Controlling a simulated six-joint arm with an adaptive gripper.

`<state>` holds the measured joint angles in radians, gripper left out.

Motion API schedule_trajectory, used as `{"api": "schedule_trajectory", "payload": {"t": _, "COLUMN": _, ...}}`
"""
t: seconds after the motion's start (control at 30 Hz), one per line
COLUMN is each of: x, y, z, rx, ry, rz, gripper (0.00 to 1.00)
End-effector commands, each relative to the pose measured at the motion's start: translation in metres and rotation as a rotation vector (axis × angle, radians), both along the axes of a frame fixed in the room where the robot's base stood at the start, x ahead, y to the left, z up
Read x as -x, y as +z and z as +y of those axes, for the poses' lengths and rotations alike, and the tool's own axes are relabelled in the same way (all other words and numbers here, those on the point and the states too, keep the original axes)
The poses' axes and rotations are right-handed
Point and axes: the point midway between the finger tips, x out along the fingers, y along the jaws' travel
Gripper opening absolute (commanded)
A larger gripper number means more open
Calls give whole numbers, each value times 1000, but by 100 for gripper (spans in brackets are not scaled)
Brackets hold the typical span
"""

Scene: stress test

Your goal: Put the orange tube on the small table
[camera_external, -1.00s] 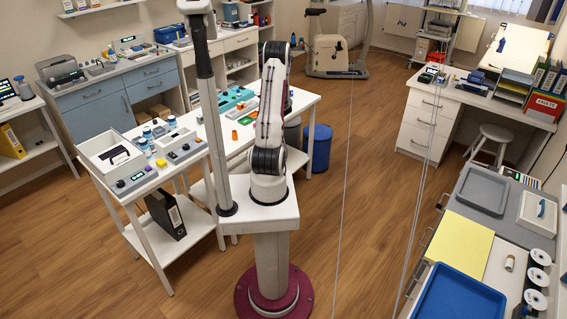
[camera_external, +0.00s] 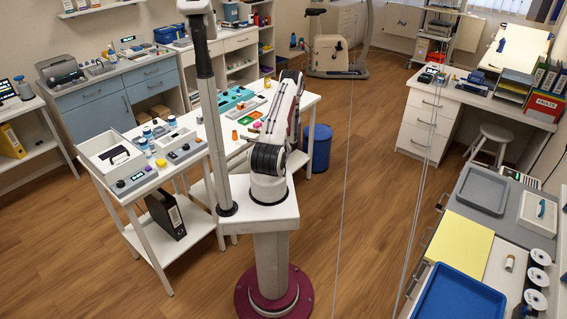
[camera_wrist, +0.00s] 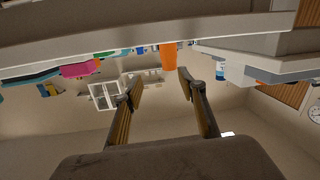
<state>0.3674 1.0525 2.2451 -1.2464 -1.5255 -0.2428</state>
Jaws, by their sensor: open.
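An orange tube (camera_wrist: 168,56) shows in the wrist view, which is upside down. It stands upright at the table edge, ahead of my gripper (camera_wrist: 159,80) and roughly in line with the gap between the fingers. My gripper is open and empty, apart from the tube. In the external view, an orange cylinder (camera_external: 235,135) on the white worktable, left of my arm, looks like the same tube. My gripper is mostly hidden behind my arm there. I cannot tell which piece of furniture is the small table.
The white worktable (camera_external: 228,149) holds jars (camera_external: 147,132), grey devices (camera_external: 180,146), a white box (camera_external: 110,152) and a teal tray (camera_external: 235,97). A blue bin (camera_external: 319,147) stands behind it. The floor between is clear.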

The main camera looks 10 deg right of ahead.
Motion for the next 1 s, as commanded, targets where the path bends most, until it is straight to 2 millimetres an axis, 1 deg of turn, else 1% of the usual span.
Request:
{"api": "schedule_trajectory", "payload": {"t": 0.13, "x": 11, "y": -3, "z": 2, "rx": -72, "ry": 12, "rz": -8, "gripper": 41}}
{"api": "schedule_trajectory", "payload": {"t": 0.33, "x": 16, "y": -2, "z": 3, "rx": -109, "ry": 19, "rz": -15, "gripper": 41}}
{"api": "schedule_trajectory", "payload": {"t": 0.7, "x": 15, "y": -2, "z": 4, "rx": -108, "ry": 20, "rz": -16, "gripper": 41}}
{"api": "schedule_trajectory", "payload": {"t": 1.0, "x": 6, "y": -2, "z": 18, "rx": -108, "ry": 22, "rz": -15, "gripper": 41}}
